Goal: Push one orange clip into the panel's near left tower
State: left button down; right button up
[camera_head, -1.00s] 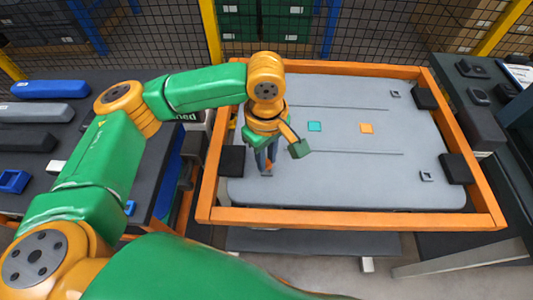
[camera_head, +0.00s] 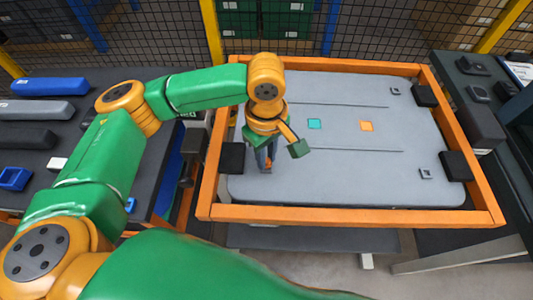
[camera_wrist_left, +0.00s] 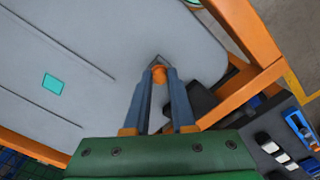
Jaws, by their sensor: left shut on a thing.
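My left gripper (camera_head: 266,165) points down at the near left part of the grey panel (camera_head: 345,185). It is shut on an orange clip (camera_wrist_left: 158,75), whose orange shows between the blue-grey fingertips in the left wrist view (camera_wrist_left: 158,85). The near left tower (camera_wrist_left: 160,60) shows as a small grey shape right at the clip, mostly hidden by the clip and fingers. The clip looks in line with the tower; I cannot tell how deep it sits. My right gripper is not in view.
The panel lies inside an orange frame (camera_head: 350,216) with black corner blocks (camera_head: 231,158). Other small towers stand at near right (camera_head: 426,173) and far right (camera_head: 395,91). A teal square (camera_head: 314,124) and an orange square (camera_head: 366,126) mark the panel. A dark side table (camera_head: 90,115) holds several parts.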

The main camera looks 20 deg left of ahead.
pick_arm(q)
jog(key=shift+f+b, duration=0.3)
jog(key=shift+f, duration=0.5)
dwell(0.4)
jog(key=c, duration=0.7)
grip_release()
jog(key=shift+r, duration=3.6)
